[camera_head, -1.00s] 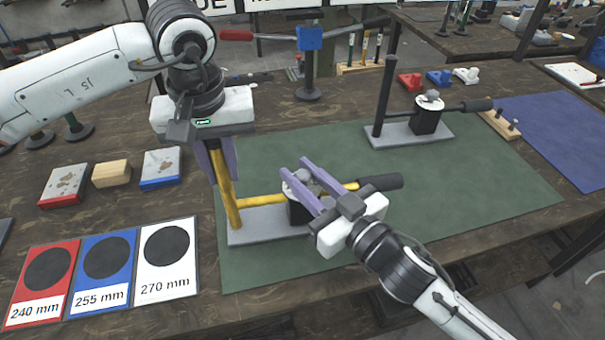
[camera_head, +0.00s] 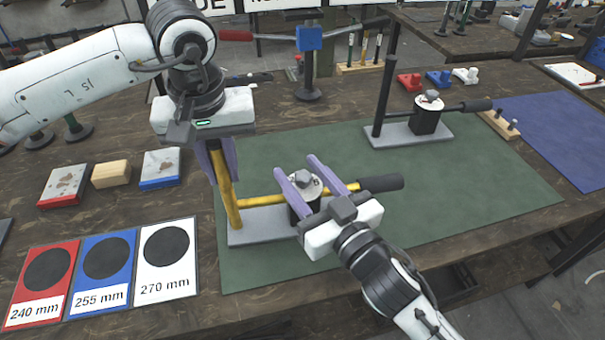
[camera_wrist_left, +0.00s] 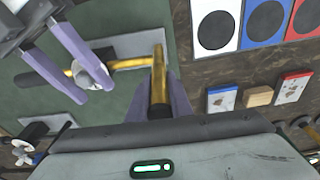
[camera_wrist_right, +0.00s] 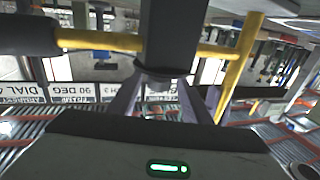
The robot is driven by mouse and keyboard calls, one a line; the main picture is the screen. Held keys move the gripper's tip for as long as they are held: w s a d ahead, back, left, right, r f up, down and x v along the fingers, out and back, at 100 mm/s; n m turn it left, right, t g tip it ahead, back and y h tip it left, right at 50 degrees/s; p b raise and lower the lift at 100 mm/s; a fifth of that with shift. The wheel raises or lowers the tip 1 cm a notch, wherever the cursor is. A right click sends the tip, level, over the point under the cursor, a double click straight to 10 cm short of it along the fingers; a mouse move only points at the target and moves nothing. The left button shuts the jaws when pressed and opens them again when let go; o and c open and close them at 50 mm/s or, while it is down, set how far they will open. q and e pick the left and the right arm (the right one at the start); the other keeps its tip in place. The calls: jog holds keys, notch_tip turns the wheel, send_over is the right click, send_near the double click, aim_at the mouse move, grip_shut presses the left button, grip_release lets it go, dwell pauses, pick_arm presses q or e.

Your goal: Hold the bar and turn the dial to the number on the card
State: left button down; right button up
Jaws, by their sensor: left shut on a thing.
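The near rivet press stands on a grey base (camera_head: 262,224), with a yellow upright bar (camera_head: 232,206) and a yellow lever ending in a black handle (camera_head: 381,183). My left gripper (camera_head: 219,165) is shut on the upright bar; the left wrist view also shows the bar (camera_wrist_left: 158,80) between its fingers. A round pale dial with a grey knob (camera_head: 304,181) sits on the black block. My right gripper (camera_head: 296,168) is open, its fingers on either side of the dial, with gaps visible. Dial markings are too small to read.
Red 240 mm (camera_head: 36,311), blue 255 mm (camera_head: 100,297) and white 270 mm (camera_head: 168,285) cards lie at left. A second, dark press (camera_head: 410,139) stands on the green mat (camera_head: 480,205). Blocks lie behind the cards. The mat's right side is clear.

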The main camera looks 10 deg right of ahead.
jog(key=shift+f, duration=0.1)
jog(key=shift+s+d, duration=0.1)
jog(key=shift+s, duration=0.05)
jog(key=v, duration=1.1)
jog(key=shift+s, duration=0.35)
